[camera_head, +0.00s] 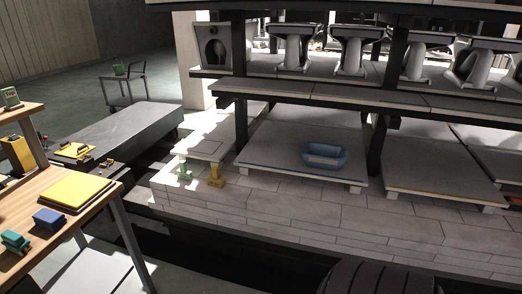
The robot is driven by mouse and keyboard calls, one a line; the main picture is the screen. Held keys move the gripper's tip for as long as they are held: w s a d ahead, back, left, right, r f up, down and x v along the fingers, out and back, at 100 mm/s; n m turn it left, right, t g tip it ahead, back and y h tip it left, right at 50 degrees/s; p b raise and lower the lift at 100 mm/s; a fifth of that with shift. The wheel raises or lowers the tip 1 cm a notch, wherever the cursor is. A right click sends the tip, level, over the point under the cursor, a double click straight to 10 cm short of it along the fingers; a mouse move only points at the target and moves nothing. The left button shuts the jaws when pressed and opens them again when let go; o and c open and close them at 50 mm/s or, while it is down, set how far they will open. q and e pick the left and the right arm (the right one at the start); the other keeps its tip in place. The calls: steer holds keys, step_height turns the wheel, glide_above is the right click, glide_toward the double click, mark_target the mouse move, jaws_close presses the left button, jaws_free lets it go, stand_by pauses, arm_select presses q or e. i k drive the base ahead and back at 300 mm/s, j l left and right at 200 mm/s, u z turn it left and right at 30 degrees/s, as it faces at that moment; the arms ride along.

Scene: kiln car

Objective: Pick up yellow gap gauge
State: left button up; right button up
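A small upright yellow piece with a wider foot, which looks like the yellow gap gauge (216,175), stands on the pale brick ledge of the kiln car (290,210), near its left end. A similar pale green piece (185,170) stands just left of it, apart from it. Nothing covers the yellow piece. Neither of my grippers shows in the head view, so I cannot see how they stand.
A wooden table (22,258) at left carries a yellow slab (76,193), a blue block (49,219) and a teal block (15,242). A blue basin (324,156) sits on the car's lower deck. Dark posts (377,145) and shelves rise above the deck.

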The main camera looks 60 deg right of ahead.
mark_target(216, 181)
steer(key=z, duration=1.45)
steer(key=u, duration=0.25)
steer(key=i+l+u, duration=0.25)
steer(key=u, duration=0.2)
steer(key=i+l+u, duration=0.4)
